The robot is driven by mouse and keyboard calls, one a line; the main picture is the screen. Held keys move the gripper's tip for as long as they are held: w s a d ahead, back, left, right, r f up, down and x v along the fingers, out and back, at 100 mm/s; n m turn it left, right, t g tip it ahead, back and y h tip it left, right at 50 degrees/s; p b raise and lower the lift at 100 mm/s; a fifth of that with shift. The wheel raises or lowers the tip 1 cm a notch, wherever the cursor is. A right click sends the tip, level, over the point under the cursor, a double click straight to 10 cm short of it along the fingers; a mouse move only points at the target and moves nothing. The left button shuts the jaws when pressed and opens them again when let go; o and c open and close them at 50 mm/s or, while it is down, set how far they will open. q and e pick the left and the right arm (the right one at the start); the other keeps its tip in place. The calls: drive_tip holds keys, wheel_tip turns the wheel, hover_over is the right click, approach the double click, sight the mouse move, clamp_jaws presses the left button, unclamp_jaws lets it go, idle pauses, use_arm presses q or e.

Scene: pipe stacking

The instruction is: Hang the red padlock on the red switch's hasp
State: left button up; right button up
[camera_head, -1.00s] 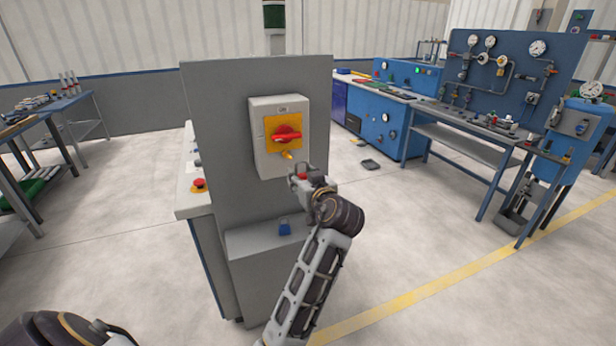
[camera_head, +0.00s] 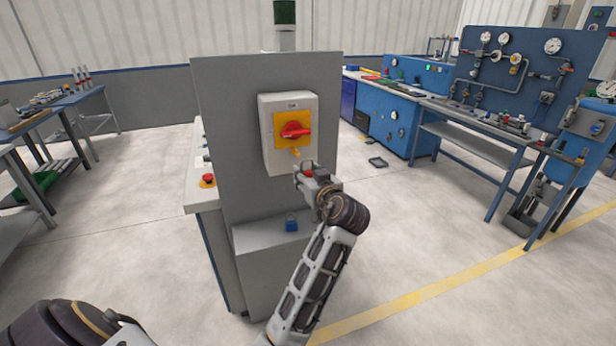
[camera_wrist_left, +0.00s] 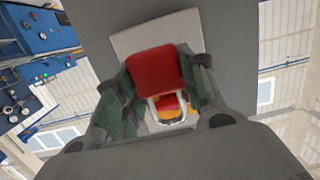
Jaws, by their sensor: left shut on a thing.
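The red switch (camera_head: 294,131) is a red rotary handle on a yellow plate, on a light grey box fixed to a grey upright panel. Its small yellow hasp (camera_head: 296,152) is just below the handle. My left gripper (camera_head: 305,170) is in front of the box's lower part, just below and right of the hasp. It is shut on the red padlock (camera_wrist_left: 154,69), whose body sits between the fingers in the wrist view. The padlock's silver shackle (camera_wrist_left: 168,108) overlaps the red and yellow of the switch there. I cannot tell whether shackle and hasp touch.
A blue padlock (camera_head: 291,222) stands on the grey ledge (camera_head: 262,236) below the panel. A red push button (camera_head: 208,180) is on the cabinet's left side. Blue benches with gauges (camera_head: 520,75) stand at right.

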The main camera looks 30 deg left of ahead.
sight(293, 160)
use_arm(q)
drive_tip(key=shift+x, duration=0.75)
drive_tip(key=shift+r+p+x, duration=0.2)
drive_tip(key=shift+p+x, duration=0.05)
drive_tip(key=shift+x, duration=1.55)
drive_tip(key=shift+r+p+x, duration=0.2)
drive_tip(key=shift+p+x, duration=0.05)
drive_tip(key=shift+x, duration=1.6)
drive_tip(key=shift+w+a+f+b, duration=0.4)
drive_tip(key=shift+w+a+b, duration=0.05)
drive_tip(key=shift+w+b, duration=0.1)
use_arm(e)
drive_tip(key=shift+d, duration=0.45)
